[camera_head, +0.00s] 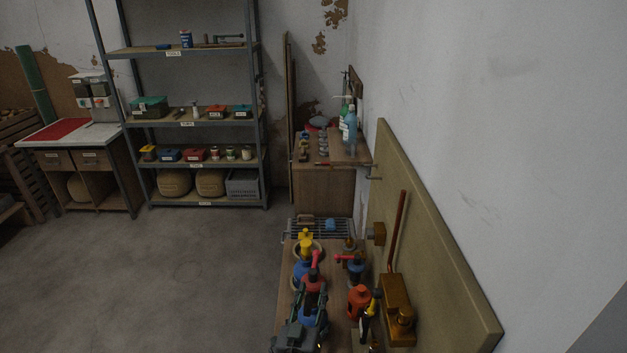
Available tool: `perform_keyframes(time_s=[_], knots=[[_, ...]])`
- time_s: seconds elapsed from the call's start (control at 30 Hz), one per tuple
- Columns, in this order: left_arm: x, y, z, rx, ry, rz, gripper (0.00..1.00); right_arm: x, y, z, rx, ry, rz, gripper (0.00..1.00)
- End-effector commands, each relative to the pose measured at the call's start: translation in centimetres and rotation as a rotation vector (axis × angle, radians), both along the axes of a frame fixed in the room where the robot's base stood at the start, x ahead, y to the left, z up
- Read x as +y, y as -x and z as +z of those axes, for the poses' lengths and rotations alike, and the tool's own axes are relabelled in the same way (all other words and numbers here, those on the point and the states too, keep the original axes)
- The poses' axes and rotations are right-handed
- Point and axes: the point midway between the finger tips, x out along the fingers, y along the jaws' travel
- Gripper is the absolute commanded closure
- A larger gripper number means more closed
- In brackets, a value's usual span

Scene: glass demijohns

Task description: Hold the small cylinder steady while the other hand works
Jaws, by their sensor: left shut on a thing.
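A tan board (425,240) leans on the wall. A wire rack (300,227) is at the bench's far end. Shelving (192,123) stands behind; the floor at left is clear.

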Motion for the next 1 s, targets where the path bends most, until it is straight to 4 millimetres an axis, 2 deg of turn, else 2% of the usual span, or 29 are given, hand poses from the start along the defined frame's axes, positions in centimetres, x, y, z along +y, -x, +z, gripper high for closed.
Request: perform_keyframes(time_s=[0.1,0.27,1.0], knots=[[0.0,0.0,0.0,0.001,0.001,0.001,0.69,0.9,-0.1,0.1,0.027,-0.005,0.026,0.65],[0.0,0.0,0.0,0.001,0.001,0.001,0.69,1.0,-1.0,0.1,0.033,-0.005,0.034,0.65],[0.1,0.0,0.0,0.0,0.0,0.001,0.69,-0.7,-10.6,0.1,0.032,-0.004,0.032,0.65]])
